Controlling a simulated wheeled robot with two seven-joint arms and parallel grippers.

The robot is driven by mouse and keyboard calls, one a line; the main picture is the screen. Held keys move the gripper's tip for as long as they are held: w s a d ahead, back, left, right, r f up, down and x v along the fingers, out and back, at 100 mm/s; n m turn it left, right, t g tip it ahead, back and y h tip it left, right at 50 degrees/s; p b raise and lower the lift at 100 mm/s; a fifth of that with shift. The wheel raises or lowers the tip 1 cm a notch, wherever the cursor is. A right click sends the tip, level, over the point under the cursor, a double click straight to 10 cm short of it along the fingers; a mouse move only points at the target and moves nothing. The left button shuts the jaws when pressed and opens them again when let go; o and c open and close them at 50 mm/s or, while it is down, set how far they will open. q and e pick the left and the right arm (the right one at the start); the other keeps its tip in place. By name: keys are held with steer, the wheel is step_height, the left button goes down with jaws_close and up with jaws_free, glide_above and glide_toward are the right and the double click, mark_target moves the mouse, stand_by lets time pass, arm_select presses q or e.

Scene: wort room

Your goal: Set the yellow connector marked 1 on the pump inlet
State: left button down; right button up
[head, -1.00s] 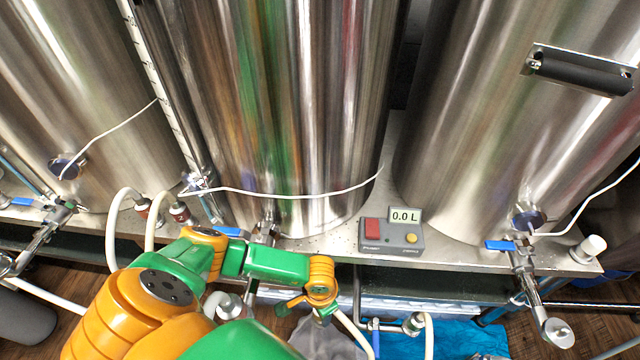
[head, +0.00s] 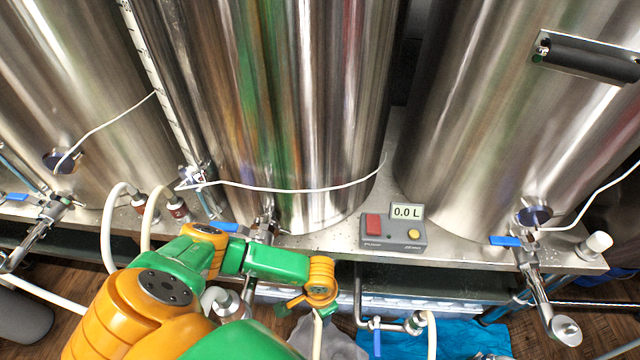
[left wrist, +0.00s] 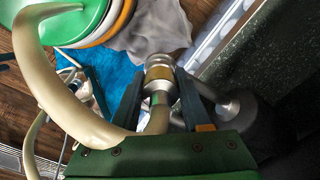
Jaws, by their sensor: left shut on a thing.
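The yellow-banded connector (left wrist: 158,73) is a silver fitting on the end of a cream hose (left wrist: 70,100). In the left wrist view it sits between the two dark fingers of my left gripper (left wrist: 158,84), which is shut on it. No number can be read on it. In the head view my left gripper (head: 297,303) is small, below the front edge of the bench, and the connector cannot be made out. A silver fitting (left wrist: 225,106) on a dark rounded body is just right of the connector in the left wrist view, apart from it. It may be the pump inlet. My right gripper is not in view.
Steel vessels (head: 290,110) stand on the bench behind the arm. A control box reading 0.0 L (head: 393,232) sits on it. A blue-handled valve (head: 535,280) juts out at right. A blue cloth (head: 450,340) and grey cloth (left wrist: 155,28) lie below. White hoses loop at left.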

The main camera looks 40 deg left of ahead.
arm_select(q)
steer(key=shift+f, duration=0.2)
steer(key=shift+c, duration=1.4)
jaws_free()
